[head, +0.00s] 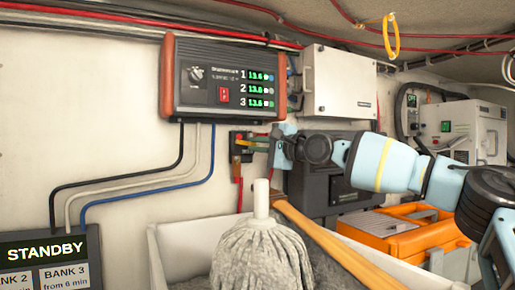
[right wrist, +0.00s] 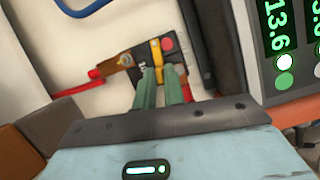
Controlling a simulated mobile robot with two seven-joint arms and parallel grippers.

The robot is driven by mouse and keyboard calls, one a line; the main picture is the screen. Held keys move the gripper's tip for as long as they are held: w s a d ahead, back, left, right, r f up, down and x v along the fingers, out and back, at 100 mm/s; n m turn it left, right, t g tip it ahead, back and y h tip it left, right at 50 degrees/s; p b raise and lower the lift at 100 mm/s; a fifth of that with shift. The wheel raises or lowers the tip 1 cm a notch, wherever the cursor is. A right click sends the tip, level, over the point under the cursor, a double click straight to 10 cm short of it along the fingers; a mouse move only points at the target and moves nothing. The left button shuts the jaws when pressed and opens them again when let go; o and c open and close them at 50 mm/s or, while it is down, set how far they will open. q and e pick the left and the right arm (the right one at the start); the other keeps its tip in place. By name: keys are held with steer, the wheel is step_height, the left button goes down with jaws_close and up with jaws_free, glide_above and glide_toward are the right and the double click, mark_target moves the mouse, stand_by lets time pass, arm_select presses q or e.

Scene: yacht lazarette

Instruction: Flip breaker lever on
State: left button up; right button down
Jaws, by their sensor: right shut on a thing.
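The breaker (head: 240,150) is a small dark block on the white wall, below the battery monitor box. In the right wrist view it (right wrist: 140,66) has a yellow lever (right wrist: 155,49), a red round button (right wrist: 167,44) and red cable ends. My right gripper (head: 259,143) reaches in from the right at the breaker. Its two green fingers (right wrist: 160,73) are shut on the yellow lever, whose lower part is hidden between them. The lever's exact angle is hard to tell. My left gripper is not in view.
The battery monitor (head: 223,80) with green readouts hangs above. A mop (head: 262,250) and a wooden handle (head: 325,245) stand in a white bin (head: 175,235) below. An orange case (head: 405,235) is at right. A display at lower left reads STANDBY (head: 45,248).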

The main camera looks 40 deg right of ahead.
steer(key=shift+r+n+g, duration=0.3)
steer(key=shift+r+n, duration=0.05)
steer(key=shift+n, duration=0.45)
steer(key=c, duration=1.5)
jaws_free()
steer(key=shift+s, duration=0.1)
steer(key=s, duration=0.7)
steer(key=shift+s+d, duration=0.3)
steer(key=shift+d, duration=0.05)
